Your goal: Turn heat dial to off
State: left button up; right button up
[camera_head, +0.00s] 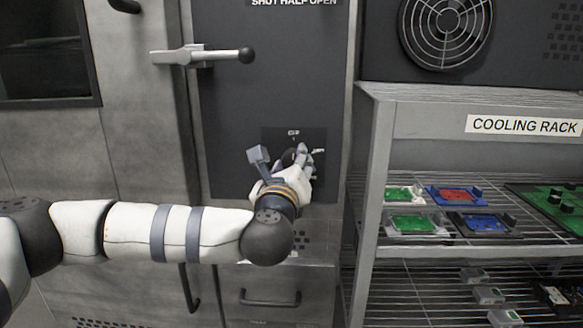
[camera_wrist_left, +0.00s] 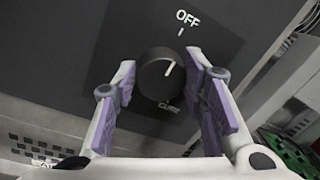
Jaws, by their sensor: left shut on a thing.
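The heat dial (camera_wrist_left: 153,78) is a round black knob on a dark panel (camera_head: 270,138). In the left wrist view it sits between the purple-padded fingers of my left gripper (camera_wrist_left: 163,90), which is shut on it. The white line on the dial points up and slightly right, roughly toward the tick under the OFF label (camera_wrist_left: 188,18). A CURE label (camera_wrist_left: 168,107) shows below the dial. In the head view my left gripper (camera_head: 303,158) is at the panel and hides most of the dial. My right gripper is not in view.
A lever handle (camera_head: 205,56) juts out above the panel, and a drawer handle (camera_head: 270,298) is below. To the right stands a cooling rack (camera_head: 385,125) holding several circuit boards (camera_head: 460,195). A fan grille (camera_head: 445,30) is above the rack.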

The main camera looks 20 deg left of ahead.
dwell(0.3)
pick_arm(q)
jog(key=o, duration=1.2)
jog(key=shift+c, duration=0.2)
jog(key=v, duration=1.2)
jog(key=shift+r, duration=0.15)
